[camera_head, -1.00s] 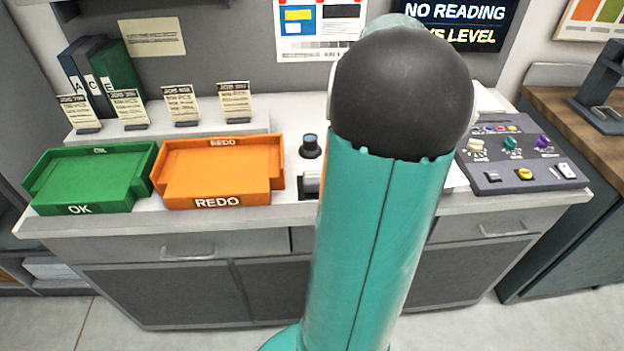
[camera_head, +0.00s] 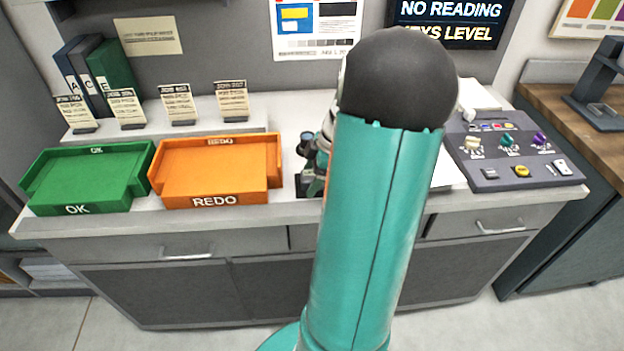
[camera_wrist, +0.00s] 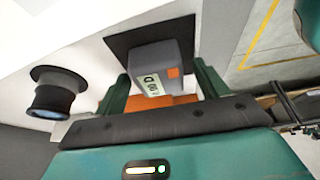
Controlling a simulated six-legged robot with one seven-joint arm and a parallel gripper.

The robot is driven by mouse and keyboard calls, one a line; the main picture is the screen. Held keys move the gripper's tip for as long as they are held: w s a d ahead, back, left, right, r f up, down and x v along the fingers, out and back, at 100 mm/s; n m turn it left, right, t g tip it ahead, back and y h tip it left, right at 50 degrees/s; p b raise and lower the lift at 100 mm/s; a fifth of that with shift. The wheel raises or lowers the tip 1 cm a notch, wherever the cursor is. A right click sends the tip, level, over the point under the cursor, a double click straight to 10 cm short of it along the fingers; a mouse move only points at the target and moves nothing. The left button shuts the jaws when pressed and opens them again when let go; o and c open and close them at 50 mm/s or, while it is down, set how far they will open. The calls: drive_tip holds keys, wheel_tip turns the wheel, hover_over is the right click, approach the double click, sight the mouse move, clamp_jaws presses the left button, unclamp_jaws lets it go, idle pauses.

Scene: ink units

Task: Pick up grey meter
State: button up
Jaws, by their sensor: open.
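The grey meter (camera_wrist: 172,57) shows in the wrist view, with a pale digital display and an orange patch on its face. It sits on a black square pad (camera_wrist: 122,42) on the white worktop. My gripper (camera_wrist: 161,74) is open, with one green finger on each side of the meter's near end. I cannot tell whether either finger touches it. In the head view my gripper (camera_head: 316,158) is partly hidden behind my arm, and the meter cannot be made out there.
A dark round loupe-like piece (camera_wrist: 55,92) stands left of the meter in the wrist view. In the head view, a green OK tray (camera_head: 40,190) and an orange REDO tray (camera_head: 265,182) lie left. A control panel (camera_head: 520,172) is at right.

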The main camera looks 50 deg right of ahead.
drive_tip(key=c, duration=1.1)
drive_tip(key=shift+r, duration=0.1)
